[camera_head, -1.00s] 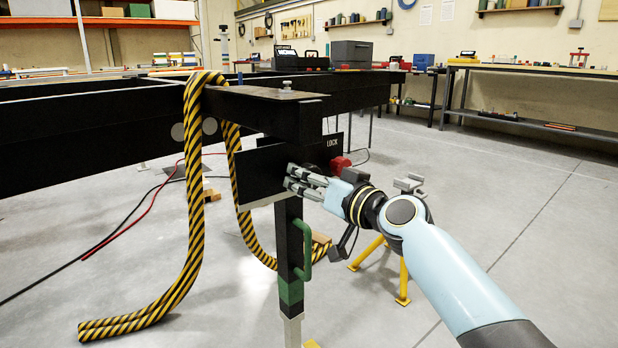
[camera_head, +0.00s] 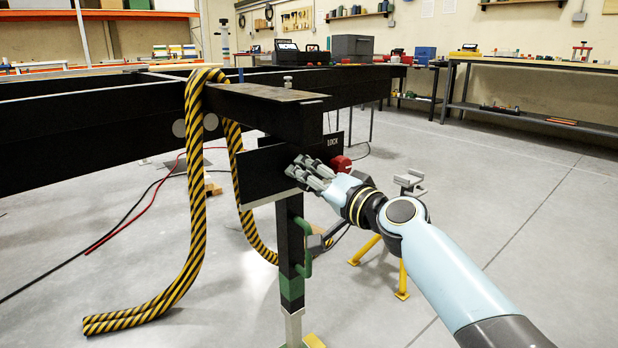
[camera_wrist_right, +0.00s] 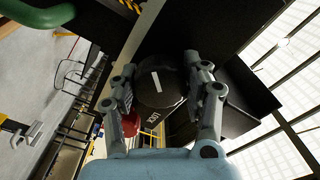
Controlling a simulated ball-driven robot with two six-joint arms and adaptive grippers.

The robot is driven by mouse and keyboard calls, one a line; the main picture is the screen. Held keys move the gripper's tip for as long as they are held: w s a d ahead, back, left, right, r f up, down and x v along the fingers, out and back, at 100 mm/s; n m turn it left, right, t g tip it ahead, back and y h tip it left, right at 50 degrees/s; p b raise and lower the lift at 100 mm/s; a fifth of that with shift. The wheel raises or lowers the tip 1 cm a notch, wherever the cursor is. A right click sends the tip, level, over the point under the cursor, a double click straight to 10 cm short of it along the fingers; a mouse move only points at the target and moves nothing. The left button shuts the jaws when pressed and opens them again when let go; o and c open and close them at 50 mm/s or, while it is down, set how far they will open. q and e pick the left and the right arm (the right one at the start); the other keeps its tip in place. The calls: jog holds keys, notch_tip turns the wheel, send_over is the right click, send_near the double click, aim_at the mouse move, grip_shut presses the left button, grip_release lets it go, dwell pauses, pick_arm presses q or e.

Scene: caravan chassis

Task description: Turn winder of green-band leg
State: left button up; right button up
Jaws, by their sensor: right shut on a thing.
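The green-band leg (camera_head: 289,240) stands upright under the corner of the black chassis, with a green band (camera_head: 291,287) low on it and a green handle on its side. My right gripper (camera_head: 305,171) is at the black plate above the leg. In the right wrist view, its two fingers (camera_wrist_right: 165,90) are shut on the round black winder knob (camera_wrist_right: 158,84), one on each side. The knob has a white line on its face, tilted in that picture. In the head view the fingers hide the knob. My left gripper is not in view.
A red knob (camera_head: 340,163) sits right beside my right gripper, near the LOCK lettering. A yellow-and-black striped hose (camera_head: 195,190) hangs over the chassis beam at left. A yellow-legged stand (camera_head: 366,249) is behind my right forearm. The floor at right is clear.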

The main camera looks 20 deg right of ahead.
jog(key=shift+f, duration=0.1)
dwell(0.3)
jog(key=o, duration=1.2)
jog(key=v, duration=1.2)
